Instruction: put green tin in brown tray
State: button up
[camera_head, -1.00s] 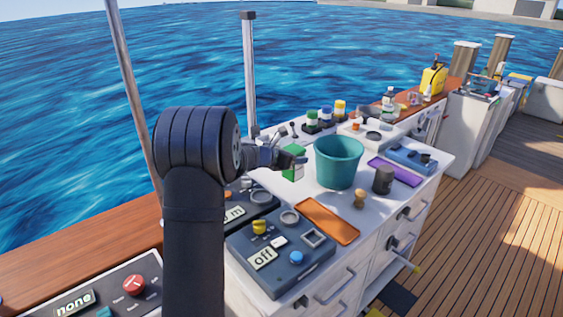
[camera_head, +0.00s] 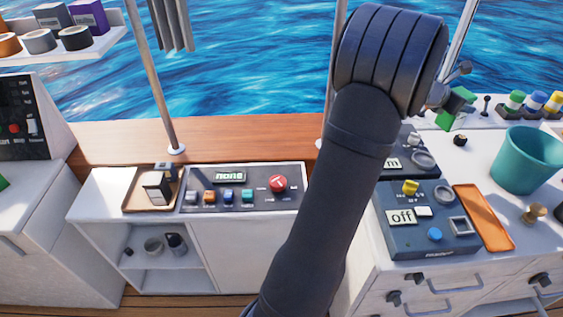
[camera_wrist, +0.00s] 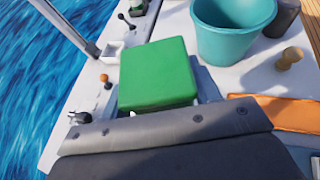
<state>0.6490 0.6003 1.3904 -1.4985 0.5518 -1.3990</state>
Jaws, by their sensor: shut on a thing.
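The green tin (camera_head: 457,106) is a bright green block in my gripper (camera_head: 443,97), beyond the dark arm in the head view. The tin also fills the middle of the wrist view (camera_wrist: 157,75), in front of the dark gripper body. My gripper is shut on it; the fingertips are mostly hidden. The tin appears above the white counter, left of the teal bucket. The brown tray (camera_head: 131,202) lies on the low white counter at left in the head view, far left of my gripper. A cream and dark object (camera_head: 157,186) stands in it.
A control panel (camera_head: 240,188) with a red knob lies right of the tray. The teal bucket (camera_head: 528,162), an orange flat tray (camera_head: 484,217) and an "off" panel (camera_head: 425,225) are on the right counter. A pole (camera_head: 158,80) rises behind the brown tray.

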jog(key=w+a+r+n+t+y, duration=0.2)
jog(key=w+a+r+n+t, duration=0.3)
jog(key=a, duration=0.8)
jog(key=w+a+r+n+y, duration=0.1)
jog(key=w+a+r+y, duration=0.15)
jog(key=w+a, duration=0.8)
jog(key=w+a+r+n+t+y, duration=0.3)
jog(key=w+a, duration=0.1)
jog(key=a, duration=1.2)
jog(key=a+f+n+y, duration=0.1)
jog(key=a+f, duration=0.5)
jog(key=a, duration=0.7)
jog(key=a+f+n+t+y, duration=0.1)
jog(key=a+f, duration=0.5)
jog(key=a, duration=0.6)
jog(key=a+f+n+y, duration=0.1)
jog(key=a+f, duration=0.5)
jog(key=a, duration=0.7)
jog(key=s+a+f+n+y, duration=0.1)
jog(key=s+a+f, duration=0.5)
jog(key=a, duration=0.5)
jog(key=s+a+f+n+y, duration=0.15)
jog(key=s+a+f, duration=0.25)
jog(key=s+a, duration=0.55)
jog(key=f, duration=0.7)
jog(key=a+f, duration=0.1)
jog(key=f, duration=0.2)
jog(key=shift+w+a+f, duration=0.1)
jog(key=shift+w+f, duration=0.15)
jog(key=shift+f, duration=0.05)
